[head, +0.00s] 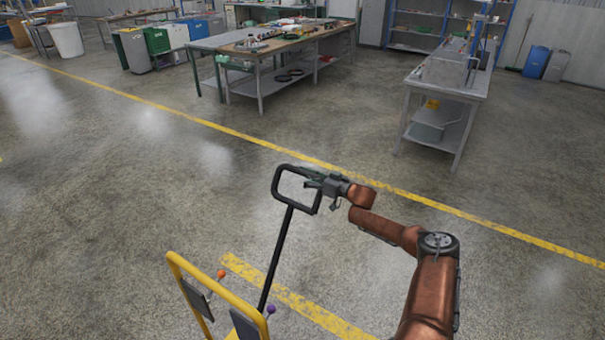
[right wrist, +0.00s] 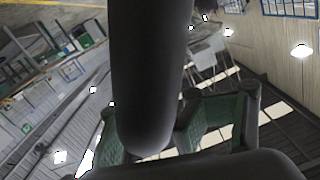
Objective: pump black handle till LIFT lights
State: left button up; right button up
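The black handle (head: 275,250) is a long bar leaning up from a yellow-framed unit, with a closed loop at its top. No readable LIFT label or lit lamp shows. My left gripper is out of view.
The yellow frame (head: 190,268) carries dark panels and levers with an orange knob (head: 221,273) and a purple knob (head: 271,309). Workbenches (head: 262,58) stand at the back, and a grey table (head: 445,95) at the right. The floor around the handle is clear.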

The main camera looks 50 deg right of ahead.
jog(key=shift+s+d+r, duration=0.15)
jog(key=shift+d, duration=0.1)
jog(key=shift+s+d, duration=0.1)
jog(key=shift+s, duration=0.55)
jog(key=s, duration=1)
jog(key=shift+s+d, duration=0.35)
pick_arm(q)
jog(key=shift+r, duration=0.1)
pick_arm(e)
jog(key=shift+s, duration=0.1)
jog(key=p, duration=0.7)
send_near(322, 180)
jog(key=shift+s, duration=1.25)
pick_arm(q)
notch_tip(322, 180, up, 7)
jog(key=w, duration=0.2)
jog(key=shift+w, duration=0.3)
pick_arm(e)
jog(key=shift+s+r, duration=0.15)
